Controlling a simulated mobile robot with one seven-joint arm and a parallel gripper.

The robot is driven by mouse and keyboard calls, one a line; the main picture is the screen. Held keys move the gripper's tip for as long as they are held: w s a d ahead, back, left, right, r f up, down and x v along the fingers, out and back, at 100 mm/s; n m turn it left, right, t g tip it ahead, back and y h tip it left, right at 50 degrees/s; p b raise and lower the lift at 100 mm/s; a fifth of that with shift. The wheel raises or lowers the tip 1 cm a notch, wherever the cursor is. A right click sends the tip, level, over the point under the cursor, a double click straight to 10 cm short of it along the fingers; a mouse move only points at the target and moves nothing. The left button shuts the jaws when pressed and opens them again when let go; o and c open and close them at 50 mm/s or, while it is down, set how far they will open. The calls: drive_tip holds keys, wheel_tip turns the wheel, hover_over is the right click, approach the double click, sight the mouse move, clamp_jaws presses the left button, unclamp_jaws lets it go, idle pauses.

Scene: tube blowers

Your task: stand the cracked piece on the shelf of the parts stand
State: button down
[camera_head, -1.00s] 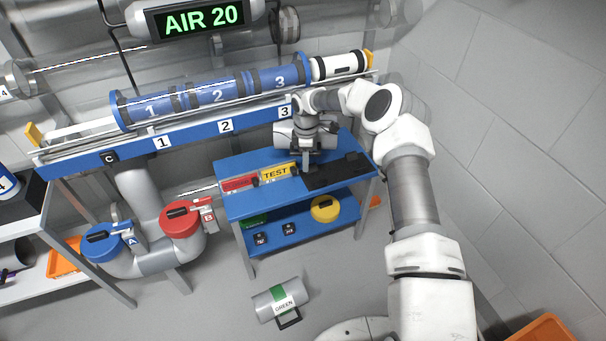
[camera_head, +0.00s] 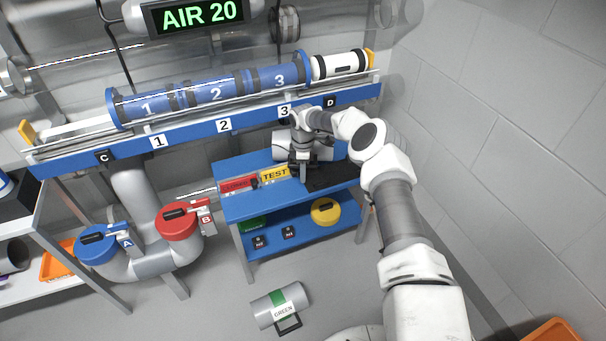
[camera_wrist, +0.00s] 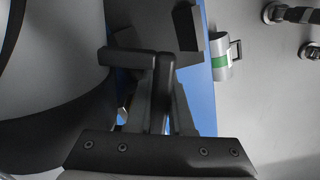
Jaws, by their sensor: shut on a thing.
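My gripper (camera_head: 302,168) is low over the top of the blue stand (camera_head: 240,207), near the black mat. In the wrist view its fingers (camera_wrist: 158,62) are shut on a black handle bar. A large pale grey rounded body (camera_wrist: 55,70) fills the left of that view beside the handle. It appears to be the grey cylinder (camera_head: 284,146) behind my gripper, taken here as the cracked piece; no crack shows. It lies roughly level, partly hidden by my wrist; whether it touches the top is unclear. The stand's lower shelf (camera_head: 274,227) shows below.
A yellow round part (camera_head: 325,211) and small black blocks occupy the lower shelf. The numbered tube rail (camera_head: 200,133) runs behind.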

drive_tip(key=shift+f, duration=0.2)
drive_tip(key=c, duration=1.1)
unclamp_jaws()
drive_tip(key=shift+r, duration=0.1)
